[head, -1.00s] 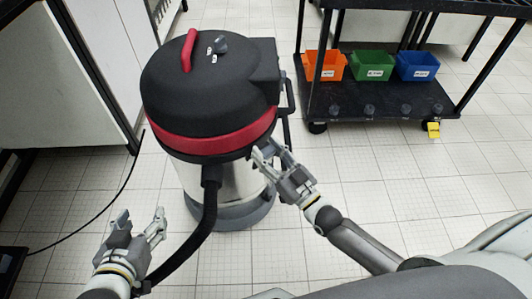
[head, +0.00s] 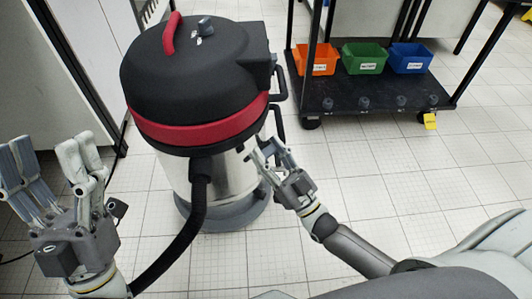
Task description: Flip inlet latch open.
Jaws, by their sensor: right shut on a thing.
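A vacuum cleaner has a black lid (head: 185,85), a red band (head: 200,128) and a shiny metal drum (head: 232,175). A black hose (head: 190,222) joins its front just below the band. My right gripper (head: 268,153) is at the drum's right side, just under the red band. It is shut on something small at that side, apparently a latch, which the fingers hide. I cannot tell how the latch is set. My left gripper (head: 48,160) is open and empty at the left, raised, fingers up, apart from the vacuum.
A black cart (head: 375,92) at the back right holds an orange bin (head: 318,66), a green bin (head: 364,60) and a blue bin (head: 411,60). A white cabinet (head: 75,65) stands at the left. The tiled floor (head: 400,185) at the right is clear.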

